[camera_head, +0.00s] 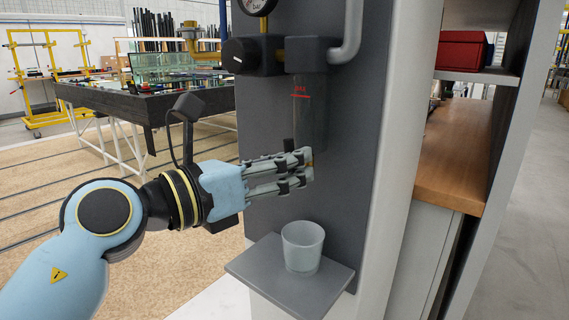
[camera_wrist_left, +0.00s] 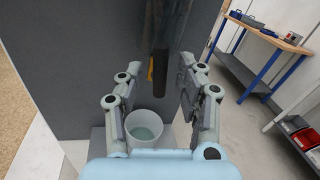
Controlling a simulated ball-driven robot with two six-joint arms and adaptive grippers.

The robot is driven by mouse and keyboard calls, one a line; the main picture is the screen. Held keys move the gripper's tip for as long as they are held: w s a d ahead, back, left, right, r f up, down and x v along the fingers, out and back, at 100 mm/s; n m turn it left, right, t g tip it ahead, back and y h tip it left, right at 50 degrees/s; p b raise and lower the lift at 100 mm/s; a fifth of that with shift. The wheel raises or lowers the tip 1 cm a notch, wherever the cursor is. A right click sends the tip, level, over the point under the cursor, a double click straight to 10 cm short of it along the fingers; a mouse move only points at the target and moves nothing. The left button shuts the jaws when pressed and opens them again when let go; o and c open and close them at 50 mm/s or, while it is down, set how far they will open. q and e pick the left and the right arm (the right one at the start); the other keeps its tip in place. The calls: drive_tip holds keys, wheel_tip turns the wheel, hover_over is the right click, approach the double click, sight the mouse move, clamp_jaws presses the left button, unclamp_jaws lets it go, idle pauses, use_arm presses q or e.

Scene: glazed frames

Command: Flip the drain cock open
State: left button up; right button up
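My left gripper (camera_head: 305,168) reaches in from the left to just under the clear bowl (camera_head: 311,115) with a red mark on the grey panel. In the left wrist view the fingers of my left gripper (camera_wrist_left: 157,78) are spread apart, with a gap on both sides of the drain cock's dark lever (camera_wrist_left: 160,68). A strip of yellow brass (camera_wrist_left: 151,70) shows beside the lever. The lever hangs about upright between the fingers. In the head view the fingers hide most of the cock; a dark piece (camera_head: 289,145) shows just above them. My right gripper is in neither view.
A translucent cup (camera_head: 302,247) stands on a grey shelf (camera_head: 325,292) below the gripper; it also shows in the left wrist view (camera_wrist_left: 143,126). A black regulator knob (camera_head: 240,56) and a gauge (camera_head: 257,4) are above. A wooden bench (camera_head: 445,150) is at the right.

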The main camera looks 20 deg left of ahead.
use_arm(q)
clamp_jaws()
drive_tip(key=shift+d+m+p, duration=0.15)
drive_tip(key=shift+m+p, duration=0.8)
drive_tip(key=shift+m, duration=0.05)
